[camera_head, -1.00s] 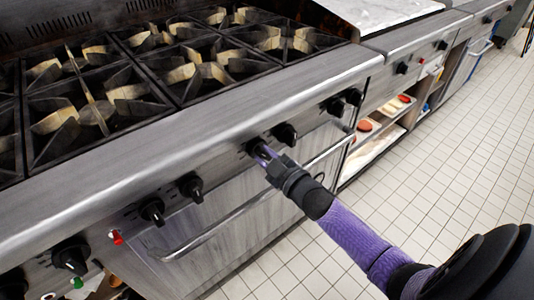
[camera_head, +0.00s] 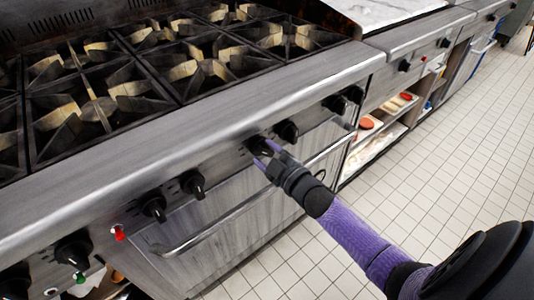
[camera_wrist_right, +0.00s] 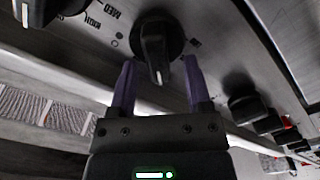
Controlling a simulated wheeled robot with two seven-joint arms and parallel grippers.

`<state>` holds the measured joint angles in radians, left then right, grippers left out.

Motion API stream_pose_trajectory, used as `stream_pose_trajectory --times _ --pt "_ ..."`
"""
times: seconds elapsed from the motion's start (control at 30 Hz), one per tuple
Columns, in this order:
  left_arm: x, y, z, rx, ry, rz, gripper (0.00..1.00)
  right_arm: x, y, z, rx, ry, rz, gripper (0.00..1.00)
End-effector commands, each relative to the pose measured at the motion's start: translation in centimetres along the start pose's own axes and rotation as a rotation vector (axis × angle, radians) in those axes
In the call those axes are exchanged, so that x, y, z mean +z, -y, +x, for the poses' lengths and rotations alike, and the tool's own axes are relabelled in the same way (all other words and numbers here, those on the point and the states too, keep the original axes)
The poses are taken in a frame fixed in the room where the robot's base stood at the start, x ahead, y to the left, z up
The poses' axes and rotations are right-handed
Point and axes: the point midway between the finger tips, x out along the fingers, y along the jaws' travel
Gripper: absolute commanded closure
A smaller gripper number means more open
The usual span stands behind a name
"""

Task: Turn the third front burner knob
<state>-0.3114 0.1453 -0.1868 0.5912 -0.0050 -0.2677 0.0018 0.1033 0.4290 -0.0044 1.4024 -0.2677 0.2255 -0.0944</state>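A row of black burner knobs runs along the steel front of the range (camera_head: 190,140). One black knob (camera_head: 259,145) sits right in front of my right gripper (camera_head: 266,156). In the wrist view this knob (camera_wrist_right: 155,42) has a white mark on its grip, which points down in the picture and slightly right. The purple fingers of the right gripper (camera_wrist_right: 159,75) are apart, one on each side of the knob's lower end, with a visible gap on both sides. The gripper is open and holds nothing. My left gripper is not in view.
Neighbouring knobs (camera_head: 286,131) and (camera_head: 193,183) stand close on either side. An oven door handle (camera_head: 215,230) runs below the knobs. A red indicator (camera_head: 119,233) is at lower left. Tiled floor (camera_head: 450,170) is clear at right.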

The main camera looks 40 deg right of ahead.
Motion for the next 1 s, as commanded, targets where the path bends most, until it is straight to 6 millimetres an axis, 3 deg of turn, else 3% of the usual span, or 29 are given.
stream_pose_trajectory --times 0.3,0.7,1.0 --pt "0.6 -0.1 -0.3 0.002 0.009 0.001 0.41 -0.1 -0.1 -0.4 0.000 -0.001 0.001 0.37" --pt "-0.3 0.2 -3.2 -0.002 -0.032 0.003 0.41 -0.2 -0.2 -8.8 0.000 0.000 0.001 0.37" --pt "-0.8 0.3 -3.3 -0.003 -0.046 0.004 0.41 0.0 0.0 -10.0 0.001 -0.001 0.000 0.37"
